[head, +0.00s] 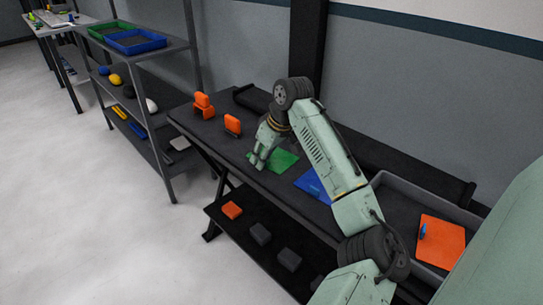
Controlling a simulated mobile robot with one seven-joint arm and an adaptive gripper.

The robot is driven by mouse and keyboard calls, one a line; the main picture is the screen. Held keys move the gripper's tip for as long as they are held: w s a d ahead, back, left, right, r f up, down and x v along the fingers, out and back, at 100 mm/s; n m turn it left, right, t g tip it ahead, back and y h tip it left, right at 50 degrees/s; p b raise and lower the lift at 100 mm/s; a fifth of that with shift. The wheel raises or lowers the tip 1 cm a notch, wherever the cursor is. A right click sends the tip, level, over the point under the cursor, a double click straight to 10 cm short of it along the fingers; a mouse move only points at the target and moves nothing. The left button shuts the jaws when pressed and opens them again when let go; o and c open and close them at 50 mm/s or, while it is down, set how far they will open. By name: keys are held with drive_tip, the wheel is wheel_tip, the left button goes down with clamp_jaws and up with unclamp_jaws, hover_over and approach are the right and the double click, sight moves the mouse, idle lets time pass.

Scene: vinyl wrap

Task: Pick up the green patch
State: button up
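The green patch (284,160) lies flat on the dark worktable in the head view, left of a blue patch (314,184). My gripper (257,162) points down at the left edge of the green patch, low over the table. The fingers are small in this view and overlap the patch's left side. I cannot tell whether they touch it, or whether they are open or shut. My arm partly covers the blue patch.
A grey tray (398,187) with an orange sheet (440,242) is at the right. A shelf rack (150,47) with green and blue bins stands at the left.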

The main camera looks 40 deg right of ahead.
drive_tip(key=shift+c, duration=0.2)
clamp_jaws()
idle(0.3)
